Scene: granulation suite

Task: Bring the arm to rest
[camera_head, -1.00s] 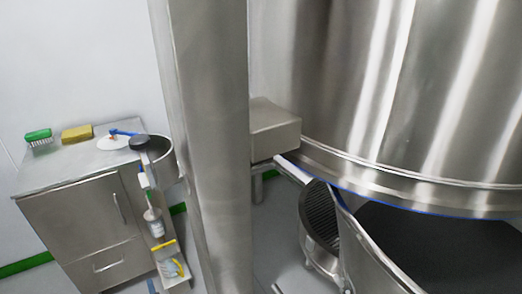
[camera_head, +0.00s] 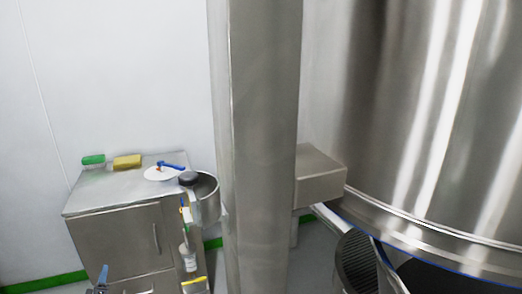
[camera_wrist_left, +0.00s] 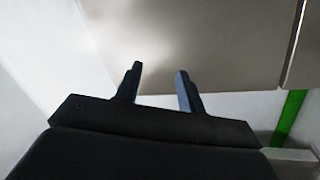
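My left gripper (camera_head: 101,279) shows only in part at the bottom left edge of the head view, in front of the steel cabinet (camera_head: 112,243). In the left wrist view its two dark fingers stand apart, and the gripper (camera_wrist_left: 158,80) is open with nothing between them. A plain grey-beige panel (camera_wrist_left: 205,42) lies beyond the fingertips. My right gripper is not in view.
A green brush (camera_head: 93,160), a yellow sponge (camera_head: 127,162) and a white disc with a blue handle (camera_head: 160,174) lie on the cabinet. A steel column (camera_head: 262,150) stands mid-view. A large steel vessel (camera_head: 430,110) fills the right. Bottles hang at the cabinet's side.

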